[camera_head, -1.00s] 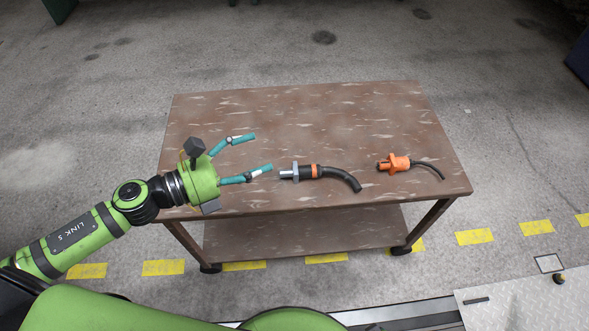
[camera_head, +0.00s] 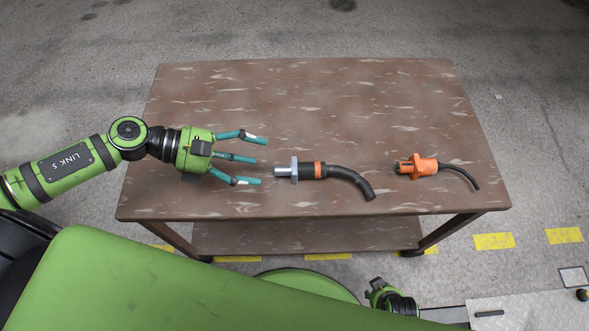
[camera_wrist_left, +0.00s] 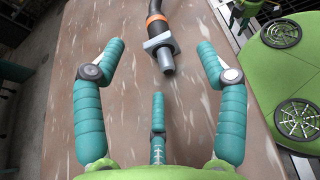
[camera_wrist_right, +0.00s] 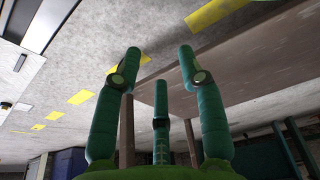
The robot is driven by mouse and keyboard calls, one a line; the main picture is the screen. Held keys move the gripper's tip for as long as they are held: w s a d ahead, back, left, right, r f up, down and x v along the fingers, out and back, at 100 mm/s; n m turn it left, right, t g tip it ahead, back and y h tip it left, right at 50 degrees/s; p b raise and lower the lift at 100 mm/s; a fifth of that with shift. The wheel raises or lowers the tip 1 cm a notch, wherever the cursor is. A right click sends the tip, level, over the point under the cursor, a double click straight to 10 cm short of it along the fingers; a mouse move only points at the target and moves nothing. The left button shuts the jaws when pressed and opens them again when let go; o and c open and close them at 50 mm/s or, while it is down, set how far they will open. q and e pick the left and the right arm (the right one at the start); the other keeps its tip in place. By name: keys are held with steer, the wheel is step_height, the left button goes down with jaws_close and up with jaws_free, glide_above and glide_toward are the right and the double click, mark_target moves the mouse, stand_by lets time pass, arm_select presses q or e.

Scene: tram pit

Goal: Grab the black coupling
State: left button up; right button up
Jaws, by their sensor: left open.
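The black coupling (camera_head: 340,176) lies on the brown table, with a grey flange and metal pin at its left end, an orange band and a curved black hose to the right. My left gripper (camera_head: 262,161) is open and empty just left of the pin, its teal fingers pointing at it. In the left wrist view the coupling (camera_wrist_left: 158,40) lies ahead, its pin between the spread fingertips and apart from them. My right gripper (camera_wrist_right: 160,58) is open and empty in the right wrist view, low beside the table's underside and legs.
An orange coupling (camera_head: 420,166) with a thin black cable lies on the table (camera_head: 300,90) further right. The back of the tabletop is clear. A lower shelf (camera_head: 300,237) is under it. Yellow floor marks (camera_head: 493,241) and a metal plate (camera_head: 530,311) are at the front right.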

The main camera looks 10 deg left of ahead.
mark_target(291, 169)
arm_select(q)
steer(key=shift+w+d+f, duration=0.1)
steer(key=shift+d+f, duration=0.05)
steer(key=shift+f, duration=0.65)
steer(key=shift+x, duration=0.95)
steer(key=shift+w+x, duration=0.2)
steer(key=shift+x, duration=1.05)
steer(key=shift+w+x, duration=0.15)
steer(key=shift+x, duration=1.05)
steer(key=shift+f, duration=0.15)
jaws_close()
steer(key=shift+s+a, duration=0.1)
steer(key=shift+a, duration=0.1)
